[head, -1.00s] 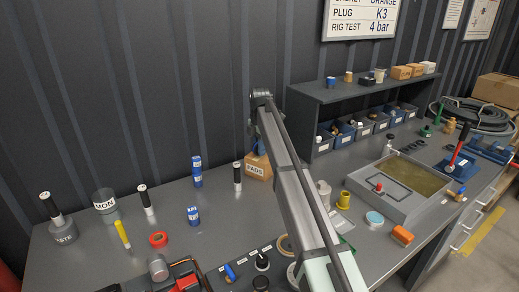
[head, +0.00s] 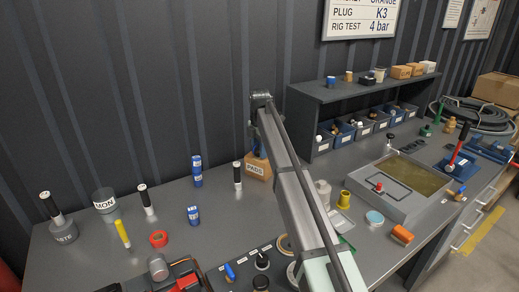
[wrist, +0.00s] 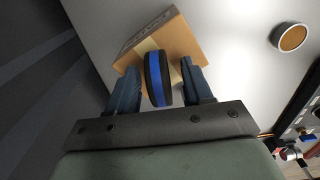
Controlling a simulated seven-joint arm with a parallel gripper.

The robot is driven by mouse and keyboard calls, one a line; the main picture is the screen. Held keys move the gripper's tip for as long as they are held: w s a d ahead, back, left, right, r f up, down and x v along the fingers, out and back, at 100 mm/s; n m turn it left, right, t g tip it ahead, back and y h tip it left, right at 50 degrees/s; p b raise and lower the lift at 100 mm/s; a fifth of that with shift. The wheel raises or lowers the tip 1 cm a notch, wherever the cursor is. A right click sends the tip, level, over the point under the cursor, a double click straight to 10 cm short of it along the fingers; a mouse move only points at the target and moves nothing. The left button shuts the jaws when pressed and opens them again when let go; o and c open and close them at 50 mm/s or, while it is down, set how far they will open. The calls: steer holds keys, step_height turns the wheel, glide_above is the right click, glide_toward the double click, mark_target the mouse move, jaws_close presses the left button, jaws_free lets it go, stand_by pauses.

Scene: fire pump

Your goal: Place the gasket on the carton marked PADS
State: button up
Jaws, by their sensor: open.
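The carton marked PADS (head: 257,170) is a small brown box near the back of the bench, partly hidden by my arm in the head view. In the wrist view the carton (wrist: 185,38) lies beneath the fingertips. A black ring with a blue band (wrist: 158,80), which may be the gasket, is seen edge-on between the two fingers, over the carton. I cannot tell whether it rests on the carton's top. My gripper (wrist: 159,69) is open, with a finger on either side of the ring. In the head view my arm mostly hides the gripper.
An orange-red ring (head: 158,239) lies on the bench at left. Blue cans (head: 197,172) stand farther left. A shelf with blue bins (head: 345,133) stands to the right. Bare bench lies around the blue cans.

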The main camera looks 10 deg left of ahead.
step_height(320, 180, up, 12)
steer(key=shift+r, duration=0.15)
stand_by(0.4)
stand_by(0.4)
